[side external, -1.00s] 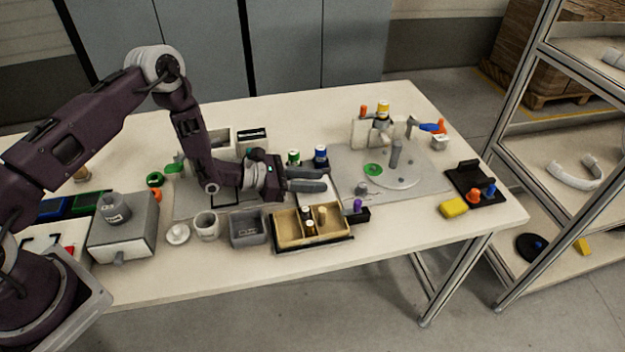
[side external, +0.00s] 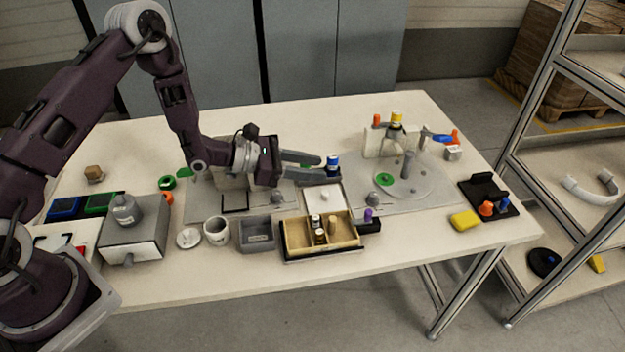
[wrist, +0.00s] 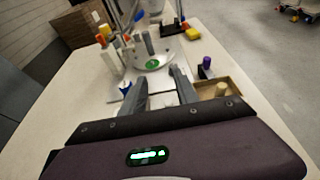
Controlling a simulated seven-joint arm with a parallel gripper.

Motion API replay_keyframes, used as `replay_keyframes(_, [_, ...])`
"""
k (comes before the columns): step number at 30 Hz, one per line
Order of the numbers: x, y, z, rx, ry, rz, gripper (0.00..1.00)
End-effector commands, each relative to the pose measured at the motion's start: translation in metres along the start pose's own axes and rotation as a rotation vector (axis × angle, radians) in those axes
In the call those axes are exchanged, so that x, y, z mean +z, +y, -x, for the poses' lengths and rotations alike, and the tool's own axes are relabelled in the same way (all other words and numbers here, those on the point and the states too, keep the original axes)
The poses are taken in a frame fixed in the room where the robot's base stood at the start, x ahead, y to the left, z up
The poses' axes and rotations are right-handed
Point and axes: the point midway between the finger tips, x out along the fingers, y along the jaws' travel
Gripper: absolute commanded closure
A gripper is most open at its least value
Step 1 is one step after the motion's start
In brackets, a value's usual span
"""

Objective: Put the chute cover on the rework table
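My gripper (side external: 330,168) hangs over the middle of the table, its two grey fingers pointing right. In the wrist view my gripper (wrist: 158,85) has its fingers apart with nothing held between them. In the side view the fingertips overlap a blue-capped bottle (side external: 333,160); contact cannot be told. A white square plate (side external: 323,197) lies below and in front of the fingers. A round grey turntable (side external: 425,182) with a green ring (side external: 384,179) sits on a grey mat to the right. I cannot tell which thing is the chute cover or which surface is the rework table.
A tan divided tray (side external: 295,238) with small bottles and a grey bin (side external: 257,234) line the front. A yellow block (side external: 466,220) and black holder (side external: 488,190) are at right. A metal shelf (side external: 560,165) stands beyond the table. Bare tabletop shows along the front edge.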

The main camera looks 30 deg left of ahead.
Motion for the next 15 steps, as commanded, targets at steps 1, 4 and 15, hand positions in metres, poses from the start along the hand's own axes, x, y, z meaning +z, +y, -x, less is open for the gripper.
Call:
replay_keyframes(1, [0.004,0.000,0.001,0.000,-0.001,-0.002,0.63])
replay_keyframes(4, [0.007,-0.001,0.003,-0.001,-0.001,0.000,0.63])
replay_keyframes(15, [0.114,-0.056,0.024,-0.233,-0.094,-0.313,0.63])
